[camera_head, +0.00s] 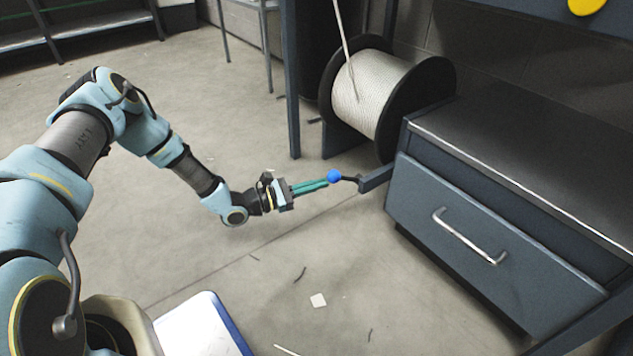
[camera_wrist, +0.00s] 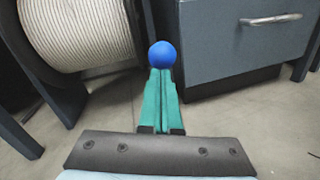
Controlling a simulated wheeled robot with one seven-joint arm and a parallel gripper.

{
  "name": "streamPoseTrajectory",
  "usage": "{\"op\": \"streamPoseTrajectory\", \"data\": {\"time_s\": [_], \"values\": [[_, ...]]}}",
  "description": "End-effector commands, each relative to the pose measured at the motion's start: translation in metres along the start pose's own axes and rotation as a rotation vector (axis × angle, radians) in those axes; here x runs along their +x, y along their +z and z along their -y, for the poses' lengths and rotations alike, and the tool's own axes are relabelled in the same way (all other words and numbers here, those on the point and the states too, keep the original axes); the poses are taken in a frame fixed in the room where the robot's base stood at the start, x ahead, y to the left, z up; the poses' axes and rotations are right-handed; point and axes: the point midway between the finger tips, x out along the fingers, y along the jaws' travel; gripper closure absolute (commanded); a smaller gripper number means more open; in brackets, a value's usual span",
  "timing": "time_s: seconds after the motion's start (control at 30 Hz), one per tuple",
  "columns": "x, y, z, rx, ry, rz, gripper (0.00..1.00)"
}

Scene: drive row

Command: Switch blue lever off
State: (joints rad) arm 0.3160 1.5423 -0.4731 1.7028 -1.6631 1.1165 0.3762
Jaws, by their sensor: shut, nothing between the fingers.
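The blue lever's round knob (camera_head: 334,176) sits at the end of a short dark arm that joins a bracket at the left side of the grey cabinet. My gripper (camera_head: 326,183) is shut with its green fingers pointing at the knob. In the wrist view the knob (camera_wrist: 162,54) is just beyond the tips of my gripper (camera_wrist: 160,72). The fingertips are touching the knob or very close to it; I cannot tell which. The knob hides most of the lever's arm in the wrist view.
The grey cabinet (camera_head: 480,205) with a drawer handle (camera_head: 470,237) stands at the right. A cable spool (camera_head: 372,95) is behind the lever, near a dark post (camera_head: 291,80). A yellow round thing (camera_head: 586,5) is at the top right. The floor below my gripper is mostly clear.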

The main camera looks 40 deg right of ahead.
Motion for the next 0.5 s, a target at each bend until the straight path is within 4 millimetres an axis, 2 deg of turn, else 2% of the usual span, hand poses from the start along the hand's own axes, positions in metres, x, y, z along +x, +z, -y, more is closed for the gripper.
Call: {"op": "streamPoseTrajectory", "data": {"time_s": [0.03, 0.5], "values": [[0.002, 0.013, -0.004, -0.004, -0.004, -0.016, 1.00], [0.025, 0.054, -0.019, -0.073, -0.078, -0.304, 1.00]]}}
